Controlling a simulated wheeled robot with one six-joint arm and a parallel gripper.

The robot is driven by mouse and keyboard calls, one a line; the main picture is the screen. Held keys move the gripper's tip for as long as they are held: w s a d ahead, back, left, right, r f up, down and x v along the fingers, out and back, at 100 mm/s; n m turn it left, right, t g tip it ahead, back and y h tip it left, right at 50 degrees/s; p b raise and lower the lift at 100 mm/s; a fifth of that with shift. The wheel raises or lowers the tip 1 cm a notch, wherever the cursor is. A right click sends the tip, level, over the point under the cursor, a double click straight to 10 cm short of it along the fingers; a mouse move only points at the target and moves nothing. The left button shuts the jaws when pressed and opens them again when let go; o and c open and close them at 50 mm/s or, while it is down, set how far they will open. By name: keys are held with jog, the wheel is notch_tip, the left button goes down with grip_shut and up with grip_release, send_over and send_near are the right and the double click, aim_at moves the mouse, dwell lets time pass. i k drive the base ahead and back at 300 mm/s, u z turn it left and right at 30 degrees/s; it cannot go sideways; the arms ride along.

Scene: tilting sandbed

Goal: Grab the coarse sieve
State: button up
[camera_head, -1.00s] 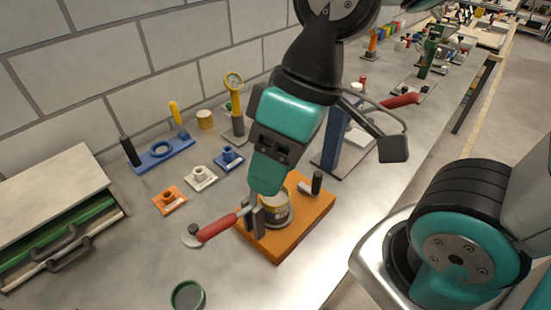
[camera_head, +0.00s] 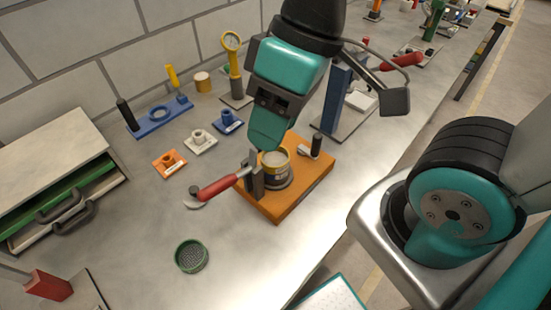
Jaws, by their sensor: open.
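A round green-rimmed sieve (camera_head: 191,256) with a dark mesh floor lies flat on the grey bench, low in the picture and left of centre. It is the only sieve I can make out; how coarse its mesh is I cannot tell. My gripper (camera_head: 264,138) points down above the bench, up and to the right of the sieve and well apart from it. It is open, and I see nothing in it. Its tip overlaps the picture just above a tin (camera_head: 276,168) on an orange block; whether they touch I cannot tell.
The orange block (camera_head: 310,190) carries a red-handled clamp (camera_head: 217,187) reaching left toward the sieve's side. A drawer cabinet (camera_head: 55,165) stands at left, a red block (camera_head: 48,285) at lower left. Small flanged pieces (camera_head: 200,142) lie behind. Bench around the sieve is clear.

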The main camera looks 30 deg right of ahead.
aim_at(277, 162)
jog(key=z, duration=1.9)
jog(key=k, duration=0.85)
jog(key=u, duration=1)
jog(key=i, duration=0.45)
jog(key=z, duration=0.05)
